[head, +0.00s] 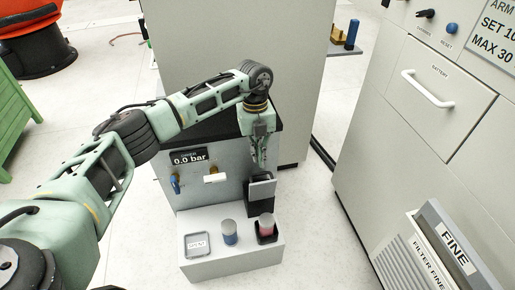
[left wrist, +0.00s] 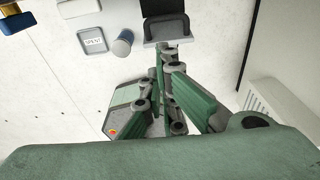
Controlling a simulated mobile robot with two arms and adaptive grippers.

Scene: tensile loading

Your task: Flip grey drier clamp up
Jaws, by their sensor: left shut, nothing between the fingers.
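The grey drier clamp (head: 262,188) shows as a grey plate on a black bracket at the front right of the drier unit (head: 210,192). My left gripper (head: 260,165) points down from above, shut and empty, with its tips just above the plate. In the left wrist view the clamp (left wrist: 168,31) is a grey piece at the top middle, and the gripper's (left wrist: 160,48) tips are close beside it. I cannot tell whether they touch. The right gripper is not in view.
A blue-handled valve (head: 175,184) is left. A large cabinet (head: 430,130) stands right.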

